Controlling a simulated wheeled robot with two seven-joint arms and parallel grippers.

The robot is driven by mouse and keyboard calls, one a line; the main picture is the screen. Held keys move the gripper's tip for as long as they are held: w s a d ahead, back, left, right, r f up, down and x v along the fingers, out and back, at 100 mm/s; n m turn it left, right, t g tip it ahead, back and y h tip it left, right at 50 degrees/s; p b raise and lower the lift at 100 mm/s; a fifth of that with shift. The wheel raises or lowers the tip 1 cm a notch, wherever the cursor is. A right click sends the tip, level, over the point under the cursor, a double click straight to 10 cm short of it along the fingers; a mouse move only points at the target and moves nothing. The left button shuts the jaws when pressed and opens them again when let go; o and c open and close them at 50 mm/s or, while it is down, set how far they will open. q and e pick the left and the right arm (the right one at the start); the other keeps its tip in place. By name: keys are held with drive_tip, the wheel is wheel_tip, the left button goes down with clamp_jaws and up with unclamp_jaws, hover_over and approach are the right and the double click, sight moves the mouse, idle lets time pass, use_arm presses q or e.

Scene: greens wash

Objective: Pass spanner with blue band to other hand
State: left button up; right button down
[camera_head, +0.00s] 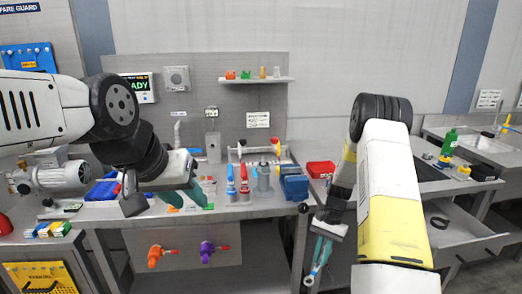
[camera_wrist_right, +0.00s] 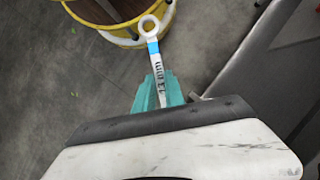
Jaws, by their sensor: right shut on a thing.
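The spanner with blue band (camera_wrist_right: 155,62) is silver, with a ring end pointing away from my right gripper and a blue band just below the ring. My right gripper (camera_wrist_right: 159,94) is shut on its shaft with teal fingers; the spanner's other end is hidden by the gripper. In the head view, my right gripper (camera_head: 320,248) hangs low in front of the bench's right end, and the spanner (camera_head: 310,279) points down from it. My left gripper (camera_head: 186,198) is over the bench's front edge, its teal fingers apart and empty, well away from the spanner.
The workbench (camera_head: 272,214) carries red and blue bottles (camera_head: 237,182), a blue vise (camera_head: 293,184) and a motor pump at left. Orange and purple valves (camera_head: 206,250) show below its front. An open drawer (camera_head: 465,236) is at right. A yellow-rimmed round object (camera_wrist_right: 123,38) stands on the floor.

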drive_tip(key=a+r+n+h, duration=0.1)
drive_tip(key=a+r+n, duration=0.1)
drive_tip(key=r, duration=0.3)
drive_tip(key=s+a+r+n+g+h, duration=0.1)
drive_tip(key=a+r+n, duration=0.1)
drive_tip(key=r+n, duration=0.3)
drive_tip(key=shift+s+a+h, duration=0.15)
drive_tip(key=shift+a+h, duration=0.15)
drive_tip(key=shift+a, duration=0.05)
drive_tip(key=shift+a+r, duration=0.1)
drive_tip(key=shift+r, duration=0.1)
